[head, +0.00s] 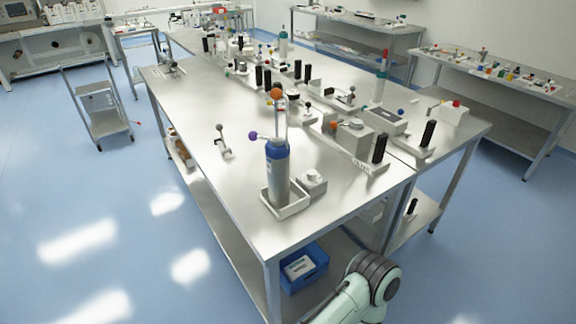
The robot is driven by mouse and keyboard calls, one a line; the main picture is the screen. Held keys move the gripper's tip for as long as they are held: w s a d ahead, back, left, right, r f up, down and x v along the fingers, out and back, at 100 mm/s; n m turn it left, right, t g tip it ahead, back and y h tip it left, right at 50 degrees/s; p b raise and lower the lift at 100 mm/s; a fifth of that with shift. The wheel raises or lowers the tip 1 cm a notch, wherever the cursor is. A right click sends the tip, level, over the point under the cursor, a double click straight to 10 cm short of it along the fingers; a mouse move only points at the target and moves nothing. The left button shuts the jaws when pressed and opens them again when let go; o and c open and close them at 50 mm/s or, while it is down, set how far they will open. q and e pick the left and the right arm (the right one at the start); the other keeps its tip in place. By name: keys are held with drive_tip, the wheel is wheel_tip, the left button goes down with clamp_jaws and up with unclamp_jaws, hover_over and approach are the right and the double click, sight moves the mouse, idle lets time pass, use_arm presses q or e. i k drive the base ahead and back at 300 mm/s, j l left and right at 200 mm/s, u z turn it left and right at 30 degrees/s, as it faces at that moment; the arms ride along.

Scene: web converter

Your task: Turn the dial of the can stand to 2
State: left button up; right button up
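A tall blue can (278,172) stands upright in a square pale tray (291,212) near the front corner of the metal table. Beside the tray on its right is a small grey box with a round light knob on top (313,176); this looks like the dial of the can stand. Its markings are too small to read, so its setting cannot be told. Part of one of my arms shows at the bottom right, below the table's front edge. Neither of my grippers is in view.
A lever fixture (222,142) stands there. Boxes and black handles (380,148) stand to the right and behind. A blue crate (304,268) sits on the shelf below.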

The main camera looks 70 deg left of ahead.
sight(312, 174)
drive_tip(key=i+j+u, duration=0.1)
drive_tip(key=i+u, duration=0.3)
drive_tip(key=i, duration=0.35)
drive_tip(key=i+l+u, duration=0.1)
drive_tip(key=i+u, duration=0.25)
drive_tip(key=i, duration=0.35)
drive_tip(key=i+u, duration=0.2)
drive_tip(key=u, duration=0.25)
drive_tip(key=i+l+u, duration=0.1)
drive_tip(key=i+u, duration=0.15)
drive_tip(key=u, duration=0.2)
drive_tip(key=i+l+u, duration=0.15)
drive_tip(key=u, duration=0.3)
